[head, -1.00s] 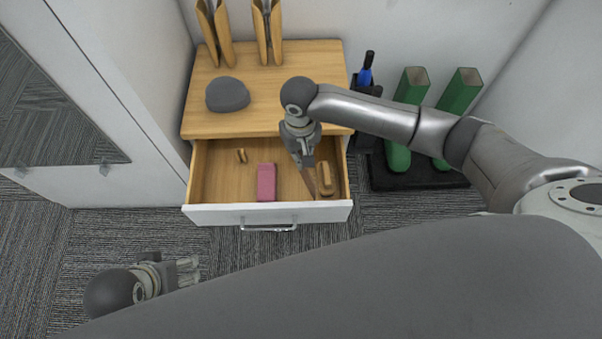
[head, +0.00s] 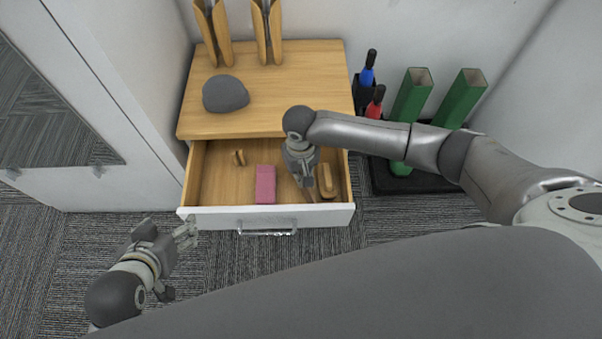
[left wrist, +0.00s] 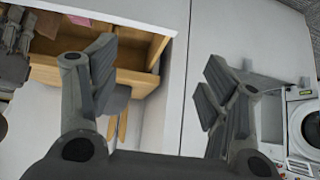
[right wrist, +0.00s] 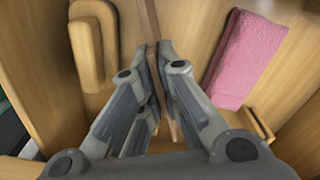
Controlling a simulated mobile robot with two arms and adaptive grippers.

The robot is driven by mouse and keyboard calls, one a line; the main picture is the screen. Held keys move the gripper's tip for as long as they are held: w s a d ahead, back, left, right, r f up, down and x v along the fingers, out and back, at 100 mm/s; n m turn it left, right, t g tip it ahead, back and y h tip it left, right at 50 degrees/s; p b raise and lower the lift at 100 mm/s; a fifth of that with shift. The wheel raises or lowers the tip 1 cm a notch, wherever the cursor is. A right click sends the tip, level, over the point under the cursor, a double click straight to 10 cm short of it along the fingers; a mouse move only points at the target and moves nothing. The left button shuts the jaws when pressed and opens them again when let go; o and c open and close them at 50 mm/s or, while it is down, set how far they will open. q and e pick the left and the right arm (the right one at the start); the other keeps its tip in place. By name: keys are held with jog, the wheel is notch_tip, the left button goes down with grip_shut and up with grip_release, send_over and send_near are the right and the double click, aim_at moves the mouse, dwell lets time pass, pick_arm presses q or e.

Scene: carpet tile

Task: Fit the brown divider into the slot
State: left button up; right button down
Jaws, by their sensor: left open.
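The brown divider (head: 312,189) is a thin upright board inside the open drawer (head: 225,187). My right gripper (head: 304,176) is shut on it; the right wrist view shows the divider (right wrist: 149,18) between the fingers (right wrist: 161,60). The divider's lower edge is hidden in the head view. I cannot tell which part is the slot or whether the divider is in it. My left gripper (head: 190,234) is open and empty in front of the drawer's left front corner; its spread fingers (left wrist: 150,90) show in the left wrist view.
A pink block (head: 265,184), a rounded wooden piece (head: 327,181) and a small wooden piece (head: 238,157) lie in the drawer. A grey dome (head: 225,94) sits on the wooden top. Bottles and green tubes (head: 411,95) stand at right. The carpet before the drawer is clear.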

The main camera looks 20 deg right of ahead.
jog(key=shift+f, duration=0.1)
jog(key=c, duration=1.6)
grip_release()
jog(key=shift+c, duration=0.2)
